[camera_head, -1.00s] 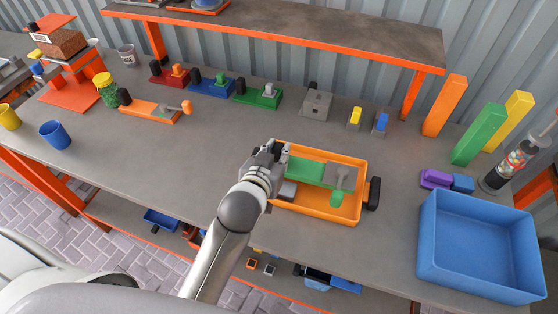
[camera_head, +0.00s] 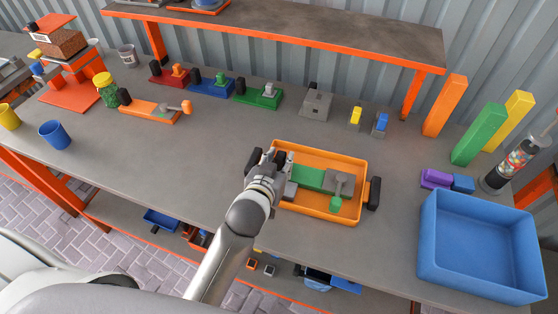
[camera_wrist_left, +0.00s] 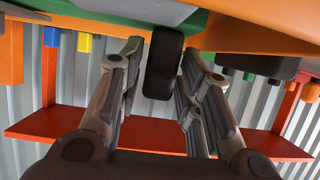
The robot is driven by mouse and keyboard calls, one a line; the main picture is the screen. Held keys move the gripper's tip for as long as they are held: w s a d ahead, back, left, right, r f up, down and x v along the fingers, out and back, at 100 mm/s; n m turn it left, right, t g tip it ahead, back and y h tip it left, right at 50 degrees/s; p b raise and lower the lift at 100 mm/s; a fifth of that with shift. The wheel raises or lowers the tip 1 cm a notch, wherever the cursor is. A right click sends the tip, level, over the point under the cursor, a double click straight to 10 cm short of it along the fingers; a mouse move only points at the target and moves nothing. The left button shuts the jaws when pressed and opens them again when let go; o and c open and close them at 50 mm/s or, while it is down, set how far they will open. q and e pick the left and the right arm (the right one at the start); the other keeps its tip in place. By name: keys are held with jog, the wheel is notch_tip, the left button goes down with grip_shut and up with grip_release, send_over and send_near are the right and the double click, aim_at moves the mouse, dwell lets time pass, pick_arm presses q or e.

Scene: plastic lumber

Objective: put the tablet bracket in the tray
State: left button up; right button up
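The tablet bracket appears to be the green piece (camera_head: 308,178) with a grey plate (camera_head: 339,184); it lies in the orange tray (camera_head: 318,214). A black grip block (camera_head: 280,157), seemingly on its left end, also shows in the left wrist view (camera_wrist_left: 163,62), below the green edge (camera_wrist_left: 212,32). My left gripper (camera_head: 279,167) is at the tray's left end. Its fingers (camera_wrist_left: 161,75) stand apart on both sides of the black block, with narrow gaps visible. The gripper hides part of the tray's left wall. My right gripper is not in view.
The tray has a black handle (camera_head: 374,193) at its right. A blue bin (camera_head: 478,258) stands at the right front. Colored blocks (camera_head: 209,86) and other parts line the back, below a raised shelf (camera_head: 300,33).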

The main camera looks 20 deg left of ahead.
pick_arm(q)
jog(key=shift+o, duration=0.4)
jog(key=shift+r, duration=0.25)
jog(key=shift+s, duration=0.3)
jog(key=b+v, duration=0.1)
jog(key=v, duration=1)
jog(key=shift+s, duration=0.2)
